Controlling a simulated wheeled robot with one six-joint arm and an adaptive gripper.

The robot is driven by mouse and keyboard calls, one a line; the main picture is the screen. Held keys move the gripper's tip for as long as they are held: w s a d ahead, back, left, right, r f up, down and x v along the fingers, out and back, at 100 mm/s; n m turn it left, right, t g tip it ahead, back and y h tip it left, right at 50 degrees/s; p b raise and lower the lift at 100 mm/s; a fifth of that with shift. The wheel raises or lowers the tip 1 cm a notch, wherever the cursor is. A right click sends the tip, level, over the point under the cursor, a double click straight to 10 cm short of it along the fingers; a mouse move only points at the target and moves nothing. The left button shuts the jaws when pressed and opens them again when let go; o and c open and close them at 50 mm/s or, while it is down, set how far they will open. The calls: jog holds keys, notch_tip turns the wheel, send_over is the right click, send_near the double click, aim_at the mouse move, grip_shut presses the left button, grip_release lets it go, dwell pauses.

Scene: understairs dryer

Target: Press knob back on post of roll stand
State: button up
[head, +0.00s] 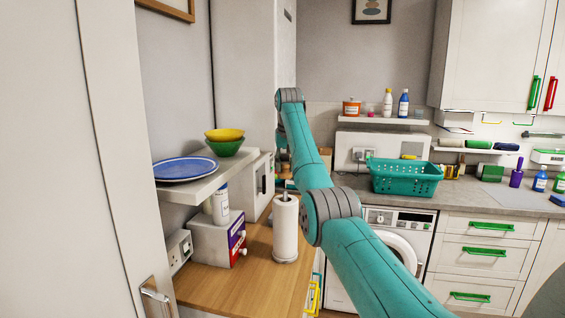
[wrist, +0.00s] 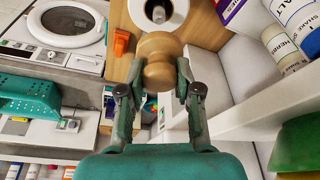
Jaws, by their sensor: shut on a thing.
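The knob (wrist: 158,48) is a pale turned wooden piece, shown in the wrist view. My gripper (wrist: 159,74) is shut on it, one finger on each side. The roll stand carries a white paper roll (head: 285,230) upright on the wooden counter; its thin post (head: 284,197) sticks out of the top. In the wrist view the paper roll (wrist: 150,22) and the post end (wrist: 158,13) show beyond the knob, apart from it in the picture. In the head view my gripper is largely hidden behind my arm, and I cannot make out the knob there.
A shelf (head: 200,181) with a blue plate (head: 185,168) and stacked bowls (head: 224,145) juts out left of the roll. Boxes (head: 210,240) stand on the counter (head: 240,285) beside the stand. A teal basket (head: 405,180) sits above the washing machine to the right. The counter's front is clear.

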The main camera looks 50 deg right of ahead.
aim_at(286, 174)
jog(key=shift+f, duration=2.55)
jog(key=shift+s+a+f, duration=0.1)
jog(key=shift+f, duration=0.65)
dwell(2.1)
jog(key=o, duration=1.6)
jog(key=shift+c, duration=0.2)
jog(key=shift+r, duration=0.1)
jog(key=shift+r, duration=3.35)
